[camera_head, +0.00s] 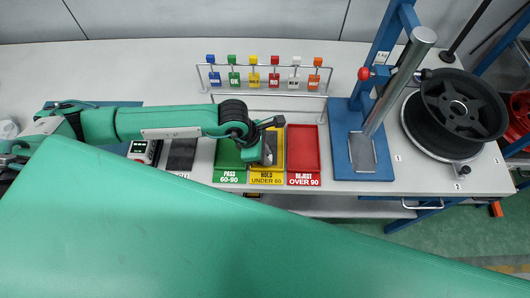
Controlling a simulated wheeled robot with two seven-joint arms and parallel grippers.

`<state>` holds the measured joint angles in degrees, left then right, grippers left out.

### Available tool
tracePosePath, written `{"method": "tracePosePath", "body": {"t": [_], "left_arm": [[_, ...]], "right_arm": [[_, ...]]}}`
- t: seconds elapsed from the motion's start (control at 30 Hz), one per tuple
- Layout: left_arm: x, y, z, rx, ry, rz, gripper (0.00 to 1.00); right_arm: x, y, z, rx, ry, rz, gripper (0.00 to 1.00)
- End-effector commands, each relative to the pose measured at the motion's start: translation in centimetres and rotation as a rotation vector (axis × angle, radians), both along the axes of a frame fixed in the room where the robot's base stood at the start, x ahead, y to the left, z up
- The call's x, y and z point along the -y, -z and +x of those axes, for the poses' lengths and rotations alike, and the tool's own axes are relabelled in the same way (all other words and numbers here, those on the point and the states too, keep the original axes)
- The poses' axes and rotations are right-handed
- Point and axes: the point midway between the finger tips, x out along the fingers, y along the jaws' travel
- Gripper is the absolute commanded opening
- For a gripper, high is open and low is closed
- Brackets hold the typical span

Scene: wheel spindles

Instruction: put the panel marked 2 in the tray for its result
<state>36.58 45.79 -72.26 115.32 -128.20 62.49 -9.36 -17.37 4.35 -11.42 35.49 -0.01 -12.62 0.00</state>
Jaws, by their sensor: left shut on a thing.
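My left gripper (268,134) reaches in from the left and is shut on a small dark grey panel (268,153). It holds the panel over the left part of the yellow tray, near the green tray's edge. I cannot read a number on the panel. The green tray (229,155) is labelled PASS 60-90, the yellow tray (279,160) HOLD UNDER 60, and the red tray (304,150) REJECT OVER 90. They stand side by side. The arm hides part of the green tray. My right gripper is not in view.
A rack (265,92) of several coloured stamps stands behind the trays. A blue stand (372,160) with a slanted metal column is right of the red tray. A black wheel (464,108) lies farther right. A small meter (142,151) and dark pad (182,155) are left.

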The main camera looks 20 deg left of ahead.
Motion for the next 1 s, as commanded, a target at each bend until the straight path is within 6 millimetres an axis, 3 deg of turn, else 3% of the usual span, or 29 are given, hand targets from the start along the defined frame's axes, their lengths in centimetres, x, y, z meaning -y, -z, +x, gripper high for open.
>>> {"method": "tracePosePath", "body": {"t": [0.07, 0.1, 0.13, 0.57, 1.0], "left_arm": [[0.0, 0.2, 0.0, 0.0, 0.0, -0.001, 0.0], [0.0, 0.1, 0.0, 0.0, 0.0, 0.0, 0.27], [0.0, 0.1, 0.0, 0.0, 0.0, 0.0, 0.3], [-0.3, -0.6, 0.0, 0.002, -0.001, 0.0, 0.3], [-3.6, -8.6, -0.9, 0.005, 0.0, 0.001, 0.3]], "right_arm": [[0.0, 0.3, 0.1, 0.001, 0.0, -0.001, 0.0], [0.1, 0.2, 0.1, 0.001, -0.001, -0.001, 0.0], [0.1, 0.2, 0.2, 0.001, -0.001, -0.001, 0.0], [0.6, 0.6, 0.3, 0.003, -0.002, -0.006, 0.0], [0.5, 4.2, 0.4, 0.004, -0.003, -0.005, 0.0]]}}
